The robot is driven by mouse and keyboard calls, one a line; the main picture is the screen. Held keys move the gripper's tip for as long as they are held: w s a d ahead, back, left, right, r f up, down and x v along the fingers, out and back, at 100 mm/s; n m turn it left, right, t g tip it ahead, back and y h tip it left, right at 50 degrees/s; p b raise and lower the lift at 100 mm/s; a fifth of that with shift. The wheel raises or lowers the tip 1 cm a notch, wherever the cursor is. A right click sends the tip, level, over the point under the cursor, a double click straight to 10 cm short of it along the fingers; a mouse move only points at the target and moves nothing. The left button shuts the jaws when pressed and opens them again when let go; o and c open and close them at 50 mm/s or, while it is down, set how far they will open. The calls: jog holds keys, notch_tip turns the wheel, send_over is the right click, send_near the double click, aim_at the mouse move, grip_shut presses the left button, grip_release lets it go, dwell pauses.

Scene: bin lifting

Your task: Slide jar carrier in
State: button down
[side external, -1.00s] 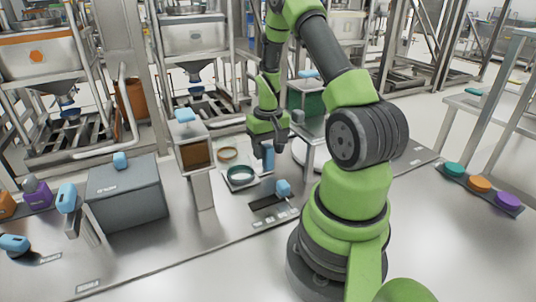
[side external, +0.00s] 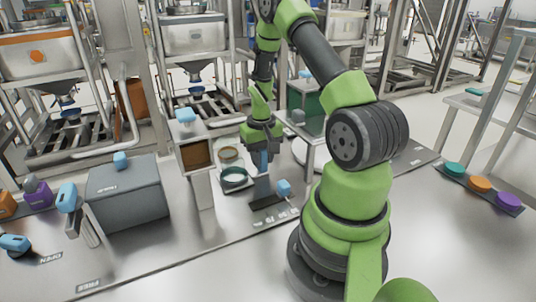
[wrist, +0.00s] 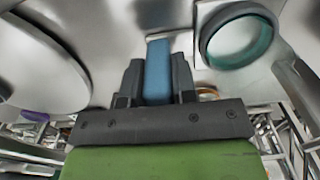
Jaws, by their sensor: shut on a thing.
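The jar carrier is a pale flat plate (side external: 225,188) with a dark-rimmed teal ring (side external: 234,177) on it and an upright blue handle (side external: 263,163) at its right. A brown ring (side external: 229,153) lies just behind the teal one. My gripper (side external: 262,148) points down and is shut on the blue handle. In the wrist view the handle (wrist: 158,70) sits between both fingers, and the teal ring (wrist: 238,38) is at the upper right. The fingers hide part of the handle, and its join to the plate is unclear.
A grey bin (side external: 127,198) is farther left. Open bench lies along the front.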

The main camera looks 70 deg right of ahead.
aim_at(240, 153)
jog(key=w+a, duration=0.4)
jog(key=shift+w, duration=0.1)
jog(key=c, duration=0.9)
grip_release()
notch_tip(240, 153, up, 10)
jog(key=shift+c, duration=0.3)
